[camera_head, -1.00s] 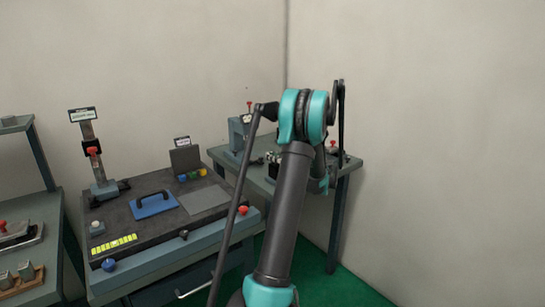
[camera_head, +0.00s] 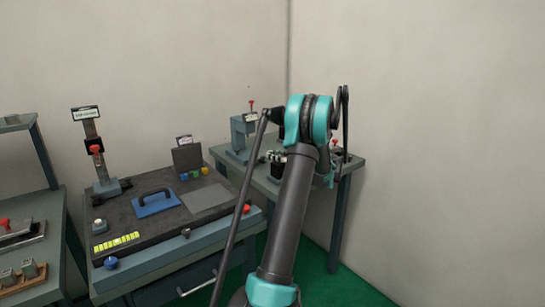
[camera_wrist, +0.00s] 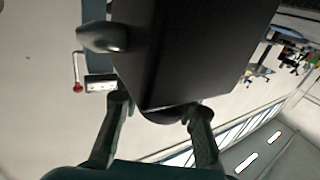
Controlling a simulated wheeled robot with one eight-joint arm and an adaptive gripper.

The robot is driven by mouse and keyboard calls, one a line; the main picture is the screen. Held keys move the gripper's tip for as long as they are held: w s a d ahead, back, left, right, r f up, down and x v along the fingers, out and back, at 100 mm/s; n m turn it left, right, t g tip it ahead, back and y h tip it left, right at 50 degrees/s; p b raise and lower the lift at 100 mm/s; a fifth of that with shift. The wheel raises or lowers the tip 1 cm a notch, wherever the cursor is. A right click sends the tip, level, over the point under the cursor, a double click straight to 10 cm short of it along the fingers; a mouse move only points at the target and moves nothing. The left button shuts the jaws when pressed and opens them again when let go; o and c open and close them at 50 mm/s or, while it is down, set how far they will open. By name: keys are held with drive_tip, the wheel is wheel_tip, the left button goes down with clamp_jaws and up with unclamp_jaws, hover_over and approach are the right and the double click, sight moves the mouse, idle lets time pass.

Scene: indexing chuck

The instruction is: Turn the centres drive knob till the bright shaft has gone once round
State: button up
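My gripper (camera_wrist: 158,110) shows in the wrist view with its two dark fingers well apart. A large black block (camera_wrist: 195,45) fills the upper middle, close to the camera. A rounded dark end (camera_wrist: 165,114) at its lower edge sits between the fingertips; I cannot tell if they touch it. A dark grey rounded knob (camera_wrist: 103,37) sticks out from the block's left side. I cannot tell which of these is the centres drive knob. No bright shaft can be made out. In the head view my arm hides the gripper and part of the far-right table (camera_head: 343,176).
On the far-right table stands a grey upright device (camera_head: 241,137) with a label and red top. The wrist view shows a red-ball lever (camera_wrist: 78,86) beside a label plate. Wall lies close behind.

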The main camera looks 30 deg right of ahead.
drive_tip(key=o, duration=0.4)
drive_tip(key=v, duration=1.2)
